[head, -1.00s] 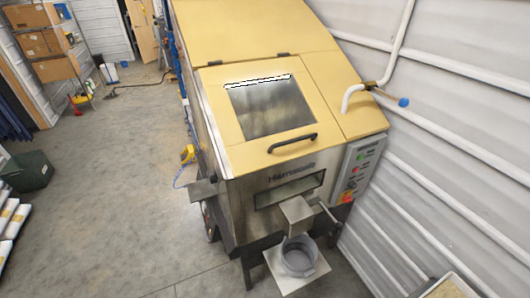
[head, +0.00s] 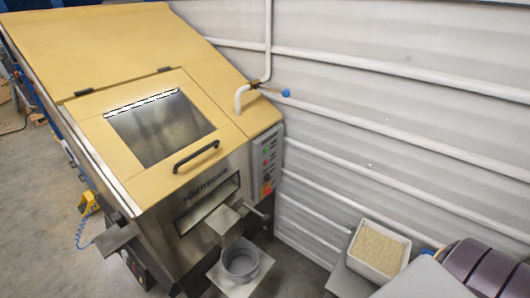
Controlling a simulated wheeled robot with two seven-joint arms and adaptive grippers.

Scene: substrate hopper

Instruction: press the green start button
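The hopper machine (head: 150,115) has a yellow top, a windowed lid with a black handle, and a steel front. Its narrow grey control panel (head: 267,160) is on the right end of the front, close to the wall. Small coloured buttons run down the panel, with green toward the top and red and yellow lower down. They are too small to tell whether any is pressed in or lit. Neither of my grippers is in view.
A grey round container (head: 240,262) stands on a plate under the machine's spout. A white tray of grainy material (head: 377,249) is at the lower right, beside a dark ribbed object (head: 485,268). A pipe with a blue-ended valve (head: 286,93) is above the panel.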

